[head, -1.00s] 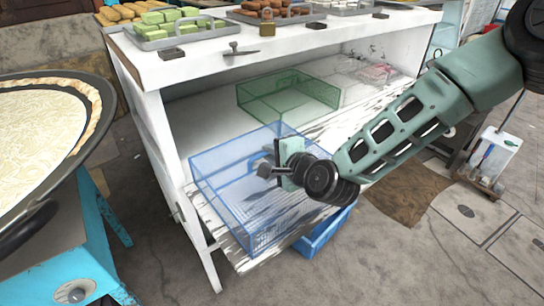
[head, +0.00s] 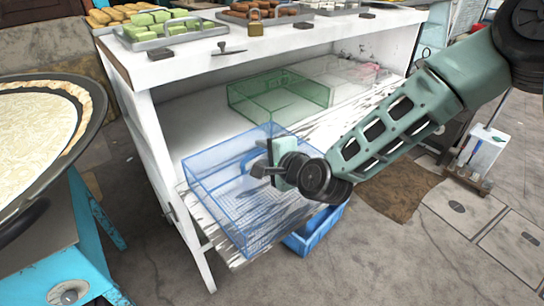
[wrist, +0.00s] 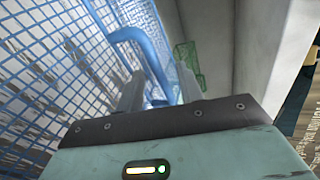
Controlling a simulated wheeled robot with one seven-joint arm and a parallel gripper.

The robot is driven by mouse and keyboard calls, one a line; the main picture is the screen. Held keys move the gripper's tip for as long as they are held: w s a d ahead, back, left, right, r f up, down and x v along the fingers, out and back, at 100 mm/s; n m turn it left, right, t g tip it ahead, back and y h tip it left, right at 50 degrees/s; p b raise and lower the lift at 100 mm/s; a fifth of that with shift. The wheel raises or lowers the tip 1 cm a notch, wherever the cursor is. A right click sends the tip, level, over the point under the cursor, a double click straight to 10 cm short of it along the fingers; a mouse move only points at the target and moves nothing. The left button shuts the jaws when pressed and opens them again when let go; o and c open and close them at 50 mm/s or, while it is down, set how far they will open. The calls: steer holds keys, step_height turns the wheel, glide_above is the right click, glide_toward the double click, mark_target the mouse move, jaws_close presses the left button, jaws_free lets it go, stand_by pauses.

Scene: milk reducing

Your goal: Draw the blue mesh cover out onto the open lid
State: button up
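The blue mesh cover (head: 215,185) is a see-through box-shaped frame. In the head view it lies over the open lid (head: 232,258), a flap with peeling white paint at the cabinet's front. Its blue handle (head: 250,158) shows just left of my gripper (head: 262,170), at the cover's upper side. In the wrist view the mesh (wrist: 60,60) fills the left, and the handle (wrist: 128,34) curves down toward my fingers. The fingers (wrist: 160,88) are apart, with part of the handle showing between them. Whether they touch it is unclear.
A green mesh cover (head: 280,98) sits on the shelf behind. The white cabinet's top (head: 280,42) holds trays of food. A blue crate (head: 318,235) stands below the lid. A large round pan (head: 85,125) is at left.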

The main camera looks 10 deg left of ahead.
steer(key=v, duration=1.7)
steer(key=shift+d, duration=0.2)
steer(key=shift+s, duration=0.15)
steer(key=s+d+r+n+g+h+p, duration=0.2)
steer(key=s+d+r+n+g+h, duration=0.1)
steer(key=s+d+n, duration=0.4)
steer(key=s+d+r+n+g+h+p, duration=0.2)
steer(key=s+d+r+n+g+h, duration=0.2)
steer(key=s+n, duration=0.6)
steer(key=d+g+h, duration=0.2)
steer(key=d+g, duration=0.1)
steer(key=shift+d+n, duration=0.3)
steer(key=shift+n, duration=0.1)
